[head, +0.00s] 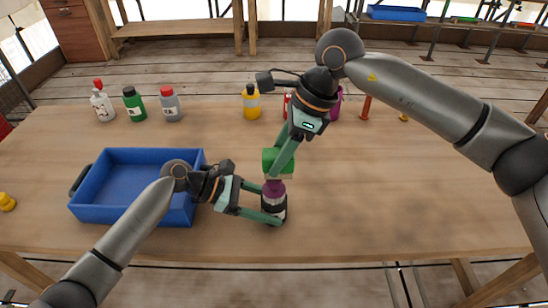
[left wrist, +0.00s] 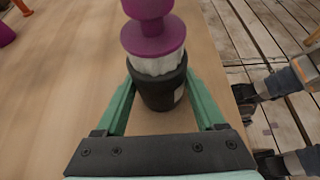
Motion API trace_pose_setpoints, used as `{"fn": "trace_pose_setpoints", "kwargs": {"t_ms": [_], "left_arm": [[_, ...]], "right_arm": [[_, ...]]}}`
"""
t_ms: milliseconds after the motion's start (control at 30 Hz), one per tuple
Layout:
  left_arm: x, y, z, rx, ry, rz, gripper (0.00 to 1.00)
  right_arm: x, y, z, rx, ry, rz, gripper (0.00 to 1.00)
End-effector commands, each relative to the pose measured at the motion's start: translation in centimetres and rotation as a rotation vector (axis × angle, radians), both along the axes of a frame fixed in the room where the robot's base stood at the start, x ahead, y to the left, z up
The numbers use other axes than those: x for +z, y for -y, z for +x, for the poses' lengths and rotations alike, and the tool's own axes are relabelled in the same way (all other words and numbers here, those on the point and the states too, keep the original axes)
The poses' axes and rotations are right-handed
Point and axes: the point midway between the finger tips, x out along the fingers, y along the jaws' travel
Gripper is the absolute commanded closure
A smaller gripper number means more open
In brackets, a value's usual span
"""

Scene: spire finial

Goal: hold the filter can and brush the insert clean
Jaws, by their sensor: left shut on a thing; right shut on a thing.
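The black filter can (head: 275,210) stands near the table's front edge, with a light label on its side. My left gripper (head: 269,204) is shut around it; in the left wrist view its fingers flank the can (left wrist: 160,92). The white, ridged insert (left wrist: 158,63) shows above the can's rim, under a purple flanged piece (left wrist: 152,38). In the head view this purple piece (head: 273,188) sits directly below a green block (head: 271,161). My right gripper (head: 281,160) is shut on the green block from above. Whether block and purple piece are one thing, I cannot tell.
A blue bin (head: 87,212) stands left of the can, beside my left arm. Several bottles line the back, including a green one (head: 134,105) and a yellow one (head: 252,103). A yellow object (head: 7,202) lies at the left edge. The table's right side is clear.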

Motion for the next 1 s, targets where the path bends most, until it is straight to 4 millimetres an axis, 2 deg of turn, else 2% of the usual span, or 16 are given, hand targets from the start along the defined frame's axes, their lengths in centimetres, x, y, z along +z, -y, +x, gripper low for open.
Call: {"fn": "trace_pose_setpoints", "kwargs": {"t_ms": [600, 1000], "left_arm": [[0.0, 0.0, 0.0, 0.001, 0.000, 0.000, 0.60], [0.0, 0.0, 0.0, 0.000, 0.000, 0.000, 0.60]], "right_arm": [[5.2, 3.6, 0.0, 0.000, 0.002, 0.001, 1.00], [6.0, 4.2, 0.0, 0.001, 0.000, 0.000, 1.00]]}}
